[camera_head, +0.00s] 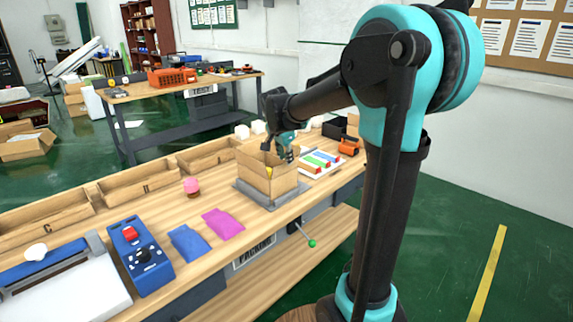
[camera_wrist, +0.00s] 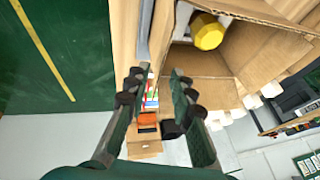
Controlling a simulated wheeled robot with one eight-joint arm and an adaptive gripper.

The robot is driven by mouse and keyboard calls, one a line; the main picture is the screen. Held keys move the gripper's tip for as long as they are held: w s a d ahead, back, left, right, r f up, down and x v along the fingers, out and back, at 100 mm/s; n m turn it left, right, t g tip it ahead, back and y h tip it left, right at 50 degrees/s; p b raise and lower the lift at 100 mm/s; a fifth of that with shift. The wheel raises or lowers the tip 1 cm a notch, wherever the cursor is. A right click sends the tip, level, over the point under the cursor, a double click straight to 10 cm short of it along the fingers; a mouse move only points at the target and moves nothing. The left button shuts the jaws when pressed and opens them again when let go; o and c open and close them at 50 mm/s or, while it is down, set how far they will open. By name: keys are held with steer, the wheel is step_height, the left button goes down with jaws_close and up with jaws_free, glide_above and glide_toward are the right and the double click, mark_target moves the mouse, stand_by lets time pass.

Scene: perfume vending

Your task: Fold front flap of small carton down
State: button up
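The small carton (camera_head: 265,180) stands upright and open on a grey plate (camera_head: 246,190) on the wooden bench. In the wrist view its open top (camera_wrist: 265,45) fills the upper right, with raised flaps around it. A yellow object (camera_wrist: 208,30) sits inside it. My gripper (camera_head: 287,151) is at the carton's right side in the head view, near the rim. In the wrist view my gripper (camera_wrist: 157,76) shows two dark fingers apart with nothing between them. One finger is close to the carton's edge; I cannot tell whether it touches.
A white tray with coloured strips (camera_head: 321,161) and an orange item (camera_head: 348,146) lie right of the carton. Left are a pink item (camera_head: 191,187), magenta pouch (camera_head: 222,224), blue pouch (camera_head: 189,243) and blue control box (camera_head: 140,256). Wooden bins (camera_head: 145,185) line the back edge.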

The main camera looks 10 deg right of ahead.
mark_target(286, 167)
steer(key=shift+x, duration=2.15)
jaws_close()
